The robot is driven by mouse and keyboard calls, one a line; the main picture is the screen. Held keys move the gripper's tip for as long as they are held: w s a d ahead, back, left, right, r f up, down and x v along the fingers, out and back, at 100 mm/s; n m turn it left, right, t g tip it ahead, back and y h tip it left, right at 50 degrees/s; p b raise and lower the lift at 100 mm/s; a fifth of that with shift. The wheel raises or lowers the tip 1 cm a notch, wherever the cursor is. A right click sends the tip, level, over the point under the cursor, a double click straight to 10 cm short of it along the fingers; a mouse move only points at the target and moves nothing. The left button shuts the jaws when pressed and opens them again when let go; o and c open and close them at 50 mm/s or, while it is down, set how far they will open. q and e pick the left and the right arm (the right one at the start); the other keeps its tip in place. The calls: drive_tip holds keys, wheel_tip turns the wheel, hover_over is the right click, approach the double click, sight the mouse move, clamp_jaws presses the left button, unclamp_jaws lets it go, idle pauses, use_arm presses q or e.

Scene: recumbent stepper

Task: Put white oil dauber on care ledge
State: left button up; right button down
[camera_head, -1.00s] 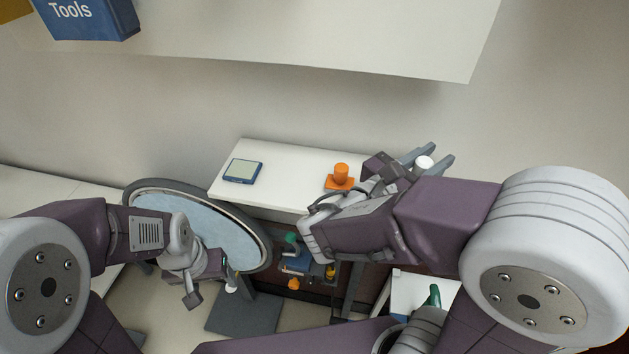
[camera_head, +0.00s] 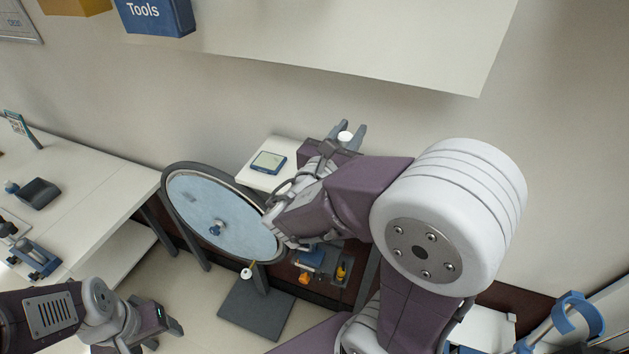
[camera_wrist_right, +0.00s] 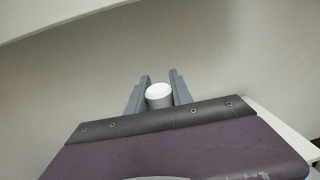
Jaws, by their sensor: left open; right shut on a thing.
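My right gripper (camera_head: 348,134) is shut on the white oil dauber (camera_head: 345,137), whose round white top shows between the fingers. In the right wrist view the dauber (camera_wrist_right: 159,94) sits between the two grey fingers (camera_wrist_right: 158,90). A white ledge (camera_head: 252,179), which seems to be the care ledge, stands against the wall. The gripper appears above or beyond its back edge; the height gap cannot be told. My right arm hides much of the ledge. My left gripper (camera_head: 164,338) is open and empty at the lower left, away from the ledge.
A blue-framed pad (camera_head: 268,162) lies on the ledge's left part. A round blue-faced disc (camera_head: 205,205) stands in front. A white overhead panel (camera_head: 330,45) carries a blue Tools box (camera_head: 155,16). A long white table (camera_head: 90,185) is at left.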

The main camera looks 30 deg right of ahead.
drive_tip(key=d, duration=0.1)
drive_tip(key=d+g, duration=0.1)
drive_tip(key=shift+s+d+m+h, duration=0.15)
drive_tip(key=shift+d+m+h, duration=0.15)
drive_tip(key=shift+m, duration=0.1)
drive_tip(key=w+a+f+p, duration=0.1)
drive_tip(key=w+f+p, duration=0.1)
drive_tip(key=w, duration=0.1)
drive_tip(key=w+a+f+p, duration=0.2)
drive_tip(key=w+f, duration=0.1)
drive_tip(key=w, duration=0.1)
drive_tip(key=w+a+f+p, duration=0.2)
drive_tip(key=w, duration=0.1)
drive_tip(key=shift+w+a+f, duration=0.1)
drive_tip(key=shift+w+f, duration=0.05)
drive_tip(key=shift+f, duration=0.1)
wheel_tip(320, 180, down, 3)
drive_tip(key=shift+f+p, duration=0.2)
drive_tip(key=shift+p, duration=0.4)
drive_tip(key=shift+w+f, duration=0.15)
drive_tip(key=shift+f+b, duration=0.2)
drive_tip(key=shift+b, duration=0.1)
drive_tip(key=c, duration=1.1)
unclamp_jaws()
drive_tip(key=shift+s+r, duration=0.1)
drive_tip(key=shift+s, duration=0.1)
drive_tip(key=shift+w, duration=0.1)
